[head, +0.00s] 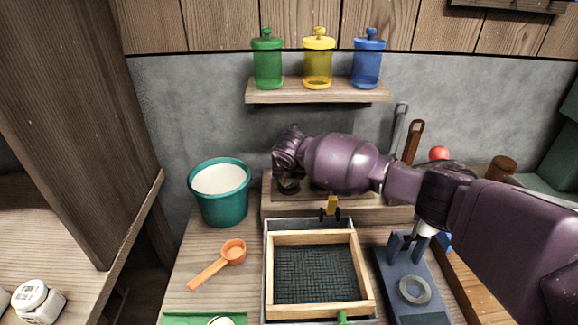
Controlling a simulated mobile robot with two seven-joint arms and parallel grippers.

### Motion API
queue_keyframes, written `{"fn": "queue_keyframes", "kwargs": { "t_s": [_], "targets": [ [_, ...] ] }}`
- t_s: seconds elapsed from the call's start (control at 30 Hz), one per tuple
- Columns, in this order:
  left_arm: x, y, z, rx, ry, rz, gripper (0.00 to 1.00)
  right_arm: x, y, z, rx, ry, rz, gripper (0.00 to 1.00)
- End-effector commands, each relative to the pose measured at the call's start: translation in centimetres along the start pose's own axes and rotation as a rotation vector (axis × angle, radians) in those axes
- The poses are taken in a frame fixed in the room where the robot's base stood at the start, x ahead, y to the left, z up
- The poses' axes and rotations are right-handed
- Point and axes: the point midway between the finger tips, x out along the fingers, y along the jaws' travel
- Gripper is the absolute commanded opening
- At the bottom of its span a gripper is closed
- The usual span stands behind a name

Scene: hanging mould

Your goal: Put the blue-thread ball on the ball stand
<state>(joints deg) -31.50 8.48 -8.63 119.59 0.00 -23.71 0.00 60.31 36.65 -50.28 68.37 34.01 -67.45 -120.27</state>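My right gripper (288,183) is at the end of the purple arm that reaches in from the right, over the wooden ledge at the back of the bench. Its fingers point down and away and are dark and partly hidden, so I cannot tell whether they hold anything. A small blue and white round shape (446,243) shows just under my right arm; it may be the blue-thread ball, but the arm covers most of it. I cannot clearly identify the ball stand; part of the ledge is hidden behind my arm. My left gripper is not in view.
A wooden frame (268,274) with dark mesh lies at the front centre. A blue-grey fixture with a ring (414,290) stands right of it. A teal bucket (221,205) and orange scoop (233,252) are left. Green, yellow and blue jars stand on a wall shelf (318,96).

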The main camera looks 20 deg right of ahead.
Motion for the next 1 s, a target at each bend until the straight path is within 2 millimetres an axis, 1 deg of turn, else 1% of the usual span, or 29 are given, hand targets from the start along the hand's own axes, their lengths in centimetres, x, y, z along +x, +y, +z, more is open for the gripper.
{"fn": "queue_keyframes", "kwargs": {
  "t_s": [0.27, 0.77, 0.8, 0.93, 0.97, 1.0],
  "targets": [
    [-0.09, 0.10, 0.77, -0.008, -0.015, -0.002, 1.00, 0.05, -0.01, -0.09, 0.000, 0.000, 0.000, 0.35],
    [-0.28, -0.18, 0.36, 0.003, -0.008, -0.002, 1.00, 0.05, 0.00, -0.09, 0.000, 0.000, 0.000, 0.35],
    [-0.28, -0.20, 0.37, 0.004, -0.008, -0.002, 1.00, 0.05, 0.01, -0.10, 0.000, 0.000, 0.000, 0.70],
    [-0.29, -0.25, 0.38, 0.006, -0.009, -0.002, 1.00, 0.06, 0.01, -0.10, 0.000, 0.000, 0.000, 0.90],
    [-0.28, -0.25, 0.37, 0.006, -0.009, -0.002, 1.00, 0.06, 0.01, -0.10, 0.000, 0.000, 0.000, 0.94],
    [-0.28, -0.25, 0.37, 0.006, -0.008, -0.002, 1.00, 0.06, 0.01, -0.10, 0.000, 0.000, 0.000, 0.94]
  ]
}}
